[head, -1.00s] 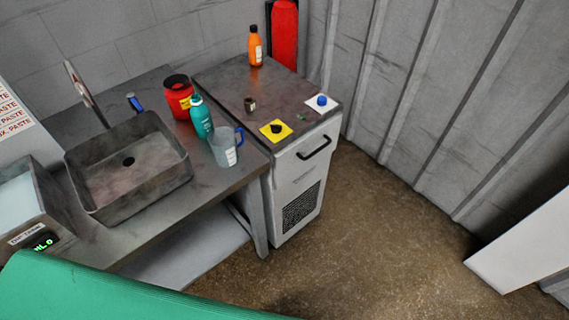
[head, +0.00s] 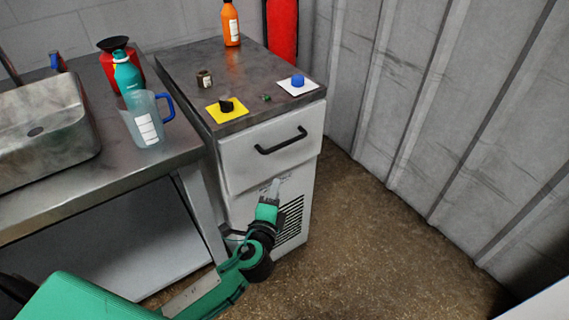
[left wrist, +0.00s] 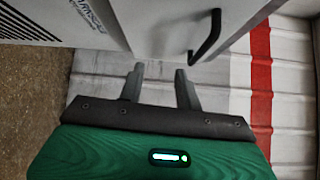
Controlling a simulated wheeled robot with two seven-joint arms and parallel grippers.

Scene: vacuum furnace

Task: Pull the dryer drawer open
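The dryer is a white cabinet with a dark top, and its drawer front (head: 240,163) sits just under that top, looking shut. A black bar handle (head: 281,141) crosses the drawer front. My left gripper (head: 275,188) is in front of the dryer, below the handle and apart from it. In the left wrist view my left gripper (left wrist: 159,80) has its two fingers spread with nothing between them. The handle (left wrist: 208,38) shows there beyond the fingertips, up and to the right. My right gripper is in no view.
A clear jug (head: 146,122) is on the sink bench to the left. Floor to the right is free.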

